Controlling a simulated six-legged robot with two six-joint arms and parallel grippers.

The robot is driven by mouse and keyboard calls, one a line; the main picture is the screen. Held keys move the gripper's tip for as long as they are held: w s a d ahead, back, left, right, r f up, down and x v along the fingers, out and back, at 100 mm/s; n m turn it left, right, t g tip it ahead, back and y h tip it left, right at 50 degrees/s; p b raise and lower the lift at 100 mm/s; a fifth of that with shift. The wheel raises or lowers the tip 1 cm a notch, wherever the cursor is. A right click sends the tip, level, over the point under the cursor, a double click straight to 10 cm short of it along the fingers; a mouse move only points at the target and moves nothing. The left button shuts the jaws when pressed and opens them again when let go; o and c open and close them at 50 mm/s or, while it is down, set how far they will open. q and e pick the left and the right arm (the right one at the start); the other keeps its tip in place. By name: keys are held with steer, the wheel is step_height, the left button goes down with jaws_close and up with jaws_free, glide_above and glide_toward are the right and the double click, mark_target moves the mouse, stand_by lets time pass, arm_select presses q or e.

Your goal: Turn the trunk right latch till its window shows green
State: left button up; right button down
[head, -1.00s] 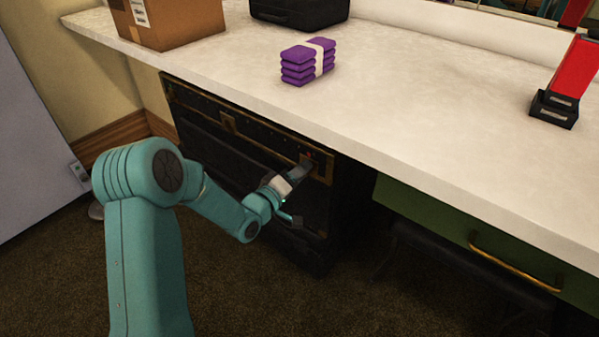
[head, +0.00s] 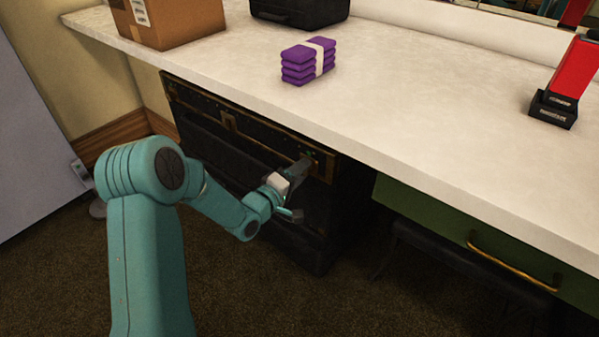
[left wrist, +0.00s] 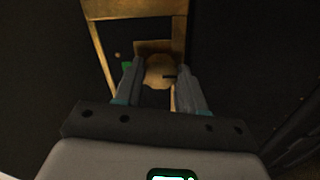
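The black trunk (head: 215,147) with brass trim stands under the counter. Its right latch (left wrist: 160,72) is a round brass knob, seen in the left wrist view between my fingers. A small green window (left wrist: 127,66) shows beside the knob, and a green spot also shows there in the head view. My left gripper (left wrist: 160,88) has a finger on each side of the knob and looks shut on it. In the head view my left gripper (head: 300,168) covers most of the latch. My right gripper is not in view.
The white counter (head: 420,90) overhangs the trunk. On it are a cardboard box (head: 180,22), a black case (head: 300,12), a purple bundle (head: 300,65) and a red item on a black base (head: 553,108). A green drawer (head: 430,215) with a brass handle is at right.

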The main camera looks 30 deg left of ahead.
arm_select(q)
steer(key=o, duration=0.4)
steer(key=s+p, duration=0.1)
steer(key=s, duration=0.4)
steer(key=s+p, duration=0.1)
steer(key=s, duration=0.5)
steer(key=s+a+p, duration=0.1)
steer(key=s, duration=0.4)
steer(key=shift+s+r+p, duration=0.2)
steer(key=shift+r+p, duration=0.1)
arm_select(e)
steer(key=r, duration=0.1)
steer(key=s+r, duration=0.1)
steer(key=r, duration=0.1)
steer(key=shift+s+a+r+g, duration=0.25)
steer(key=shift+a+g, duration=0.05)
